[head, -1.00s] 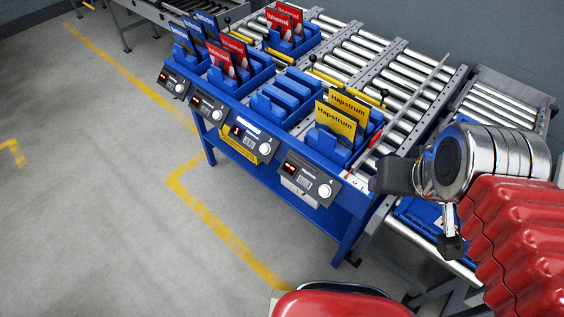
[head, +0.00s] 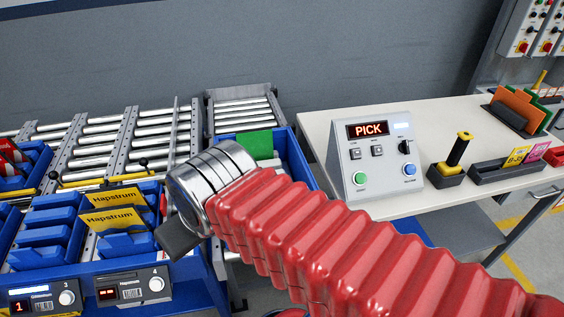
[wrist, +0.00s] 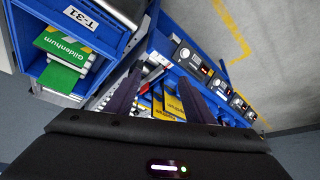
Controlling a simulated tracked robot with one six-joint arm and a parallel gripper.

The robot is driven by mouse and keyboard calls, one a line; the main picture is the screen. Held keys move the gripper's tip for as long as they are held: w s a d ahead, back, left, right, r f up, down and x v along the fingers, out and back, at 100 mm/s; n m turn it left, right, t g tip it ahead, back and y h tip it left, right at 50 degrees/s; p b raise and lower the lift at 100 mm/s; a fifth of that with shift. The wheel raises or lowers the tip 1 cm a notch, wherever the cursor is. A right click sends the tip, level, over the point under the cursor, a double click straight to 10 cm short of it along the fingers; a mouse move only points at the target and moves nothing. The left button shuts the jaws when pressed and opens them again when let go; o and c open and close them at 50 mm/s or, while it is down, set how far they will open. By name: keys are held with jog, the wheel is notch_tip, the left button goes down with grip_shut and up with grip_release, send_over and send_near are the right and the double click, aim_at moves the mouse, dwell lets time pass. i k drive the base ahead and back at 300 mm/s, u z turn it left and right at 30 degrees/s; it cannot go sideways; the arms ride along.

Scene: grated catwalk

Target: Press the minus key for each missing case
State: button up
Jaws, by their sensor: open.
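A pick module numbered 3 (head: 42,298) shows a red 1 and has a white round button; its minus key is too small to make out. Module 4 (head: 133,288) beside it shows dashes. Above module 4, yellow Hapstrum cases (head: 117,208) stand in a blue rack; the blue rack above module 3 (head: 46,236) looks empty. A blue tote (head: 290,160) holds a green case (head: 256,145); the wrist view shows the tote (wrist: 112,28) labelled T-31 and green Gildenhum cases (wrist: 62,48). My gripper (wrist: 160,100) is open and empty, pointing toward the rack and modules; its tips are mostly hidden in the head view.
A pale table (head: 320,135) on the right carries a control box (head: 378,155) reading PICK, a black-and-yellow upright device (head: 455,158) and a card holder (head: 510,168). Roller conveyors (head: 150,135) run behind the racks. Grey floor lies in front of the modules.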

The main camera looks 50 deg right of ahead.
aim_at(355, 153)
jog(key=z, duration=2.3)
